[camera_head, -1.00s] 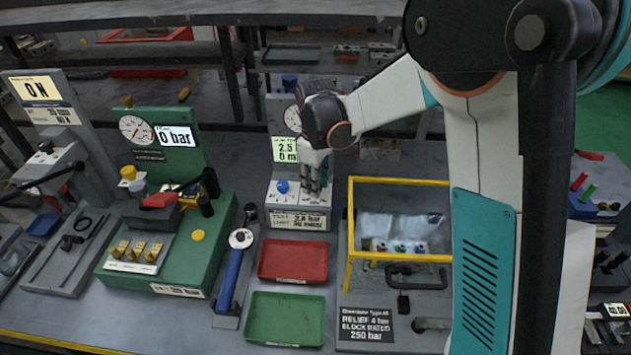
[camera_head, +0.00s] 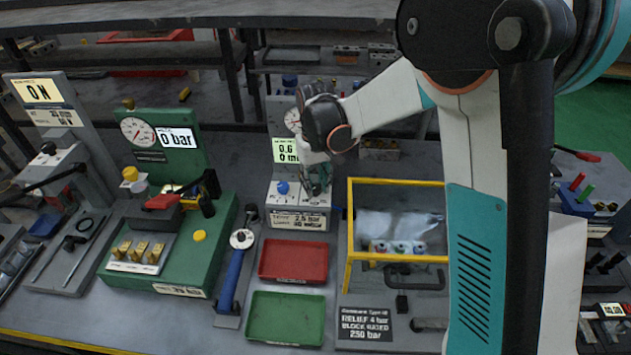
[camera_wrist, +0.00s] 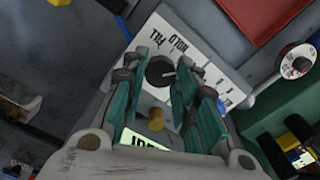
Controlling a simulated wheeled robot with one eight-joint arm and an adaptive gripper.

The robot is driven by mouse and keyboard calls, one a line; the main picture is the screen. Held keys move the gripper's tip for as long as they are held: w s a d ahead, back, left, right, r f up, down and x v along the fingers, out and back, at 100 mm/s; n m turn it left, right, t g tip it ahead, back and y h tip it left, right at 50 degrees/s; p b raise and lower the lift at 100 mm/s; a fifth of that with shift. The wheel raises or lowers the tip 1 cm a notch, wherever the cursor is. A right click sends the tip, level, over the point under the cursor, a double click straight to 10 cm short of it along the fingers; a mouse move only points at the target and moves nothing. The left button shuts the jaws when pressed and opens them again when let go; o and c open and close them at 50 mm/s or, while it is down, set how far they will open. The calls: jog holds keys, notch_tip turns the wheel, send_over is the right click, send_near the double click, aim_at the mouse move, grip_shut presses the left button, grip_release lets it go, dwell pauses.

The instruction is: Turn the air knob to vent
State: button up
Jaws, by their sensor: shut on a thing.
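The air knob (camera_wrist: 160,71) is dark and round, with a light pointer line. It sits on a white plate (camera_wrist: 186,38) printed HOLD and FILL; I cannot read a vent mark. A blue knob (camera_head: 282,187) is left of my fingers on the same unit.
A yellow-framed bin (camera_head: 398,182) stands close right of the unit. Red (camera_head: 293,260) and green (camera_head: 285,318) trays lie in front. A green test bench (camera_head: 170,255) with a gauge is at left. A brass fitting (camera_wrist: 156,118) is near my fingers.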

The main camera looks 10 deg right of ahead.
aim_at(316, 187)
jog(key=shift+m, duration=0.6)
jog(key=o, duration=1.1)
notch_tip(316, 187, up, 12)
dwell(0.4)
